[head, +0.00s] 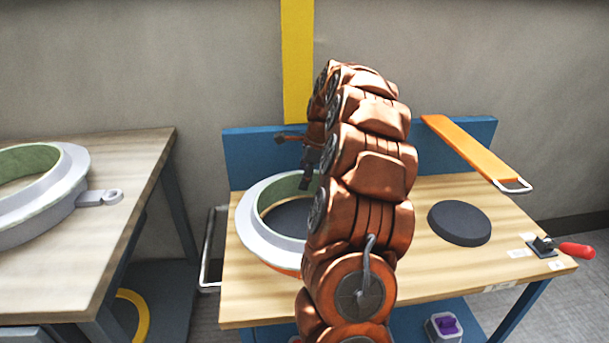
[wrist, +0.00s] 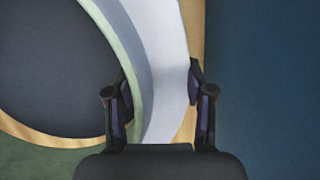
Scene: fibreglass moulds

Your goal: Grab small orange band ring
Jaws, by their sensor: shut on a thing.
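A round mould ring (head: 256,232) lies on the wooden workbench, pale grey-white outside with a green inner face. A strip of orange shows low on its front side, partly behind my arm. My gripper (head: 306,182) reaches down from above at the far rim of the ring. In the wrist view my gripper (wrist: 158,92) has one finger inside the ring and one outside, shut on the ring wall (wrist: 165,50). My arm hides the right part of the ring in the head view.
The workbench (head: 440,270) also holds a dark round disc (head: 459,223), an orange strap-like bar (head: 470,150) and a red-handled clamp (head: 560,248). A larger ring (head: 55,210) with a grey tab lies on the left table (head: 120,160). A blue back panel (head: 250,155) stands behind.

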